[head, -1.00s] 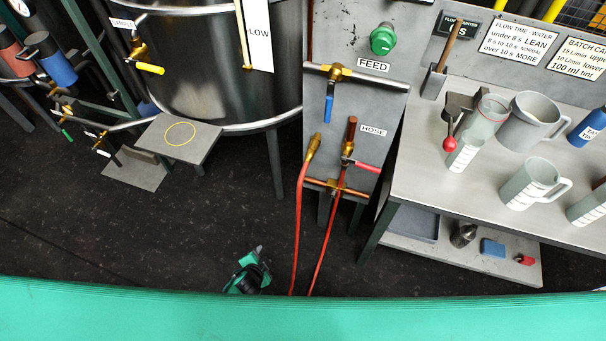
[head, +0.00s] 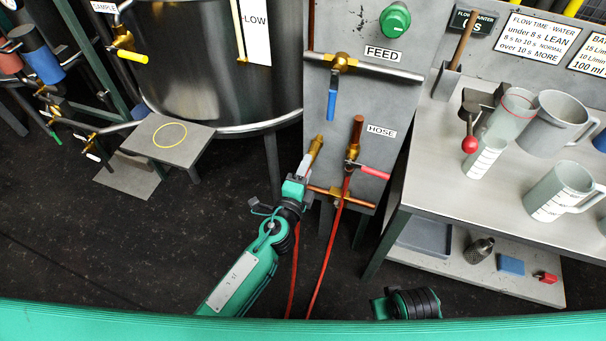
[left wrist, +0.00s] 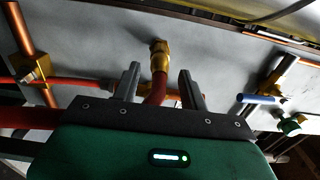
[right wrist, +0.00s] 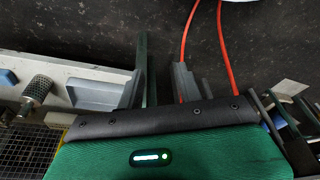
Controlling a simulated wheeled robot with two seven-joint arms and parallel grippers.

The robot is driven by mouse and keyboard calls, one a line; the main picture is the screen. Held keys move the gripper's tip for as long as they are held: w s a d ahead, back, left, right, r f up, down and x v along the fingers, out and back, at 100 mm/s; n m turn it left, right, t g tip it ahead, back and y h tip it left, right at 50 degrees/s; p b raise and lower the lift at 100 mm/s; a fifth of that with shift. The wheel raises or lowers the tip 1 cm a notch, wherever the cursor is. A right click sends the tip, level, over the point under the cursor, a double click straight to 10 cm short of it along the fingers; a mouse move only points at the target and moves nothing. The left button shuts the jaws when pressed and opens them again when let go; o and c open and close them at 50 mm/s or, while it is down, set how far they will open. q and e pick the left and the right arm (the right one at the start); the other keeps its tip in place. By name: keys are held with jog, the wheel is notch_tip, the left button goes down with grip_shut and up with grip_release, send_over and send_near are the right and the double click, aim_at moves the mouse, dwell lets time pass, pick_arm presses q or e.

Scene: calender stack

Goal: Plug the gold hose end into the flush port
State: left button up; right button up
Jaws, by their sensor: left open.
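The gold hose end (head: 315,146) sits at the grey panel left of the HOSE label, with its red hose (head: 293,268) hanging down. In the left wrist view the gold hose end (left wrist: 160,57) stands against the panel. My left gripper (head: 305,166) is open just below it; in the left wrist view its fingers lie either side of the fitting and hose, with gaps visible. No label reading flush shows, so I cannot tell which opening is the flush port. My right gripper (right wrist: 158,85) is open and empty, low over the floor; its fingers are hidden in the head view.
A blue-handled valve (head: 332,100) hangs under the upper pipe. A red-handled valve (head: 374,171) and second hose stand close right of the left gripper. The bench (head: 415,182) with jugs lies right, the steel tank (head: 190,70) left.

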aim_at(314, 148)
pick_arm(q)
jog(key=x, duration=0.3)
jog(key=shift+b+x, duration=0.35)
jog(key=shift+x, duration=0.95)
pick_arm(e)
jog(key=shift+r, duration=0.7)
pick_arm(q)
grip_shut()
pick_arm(e)
jog(key=shift+f, duration=0.1)
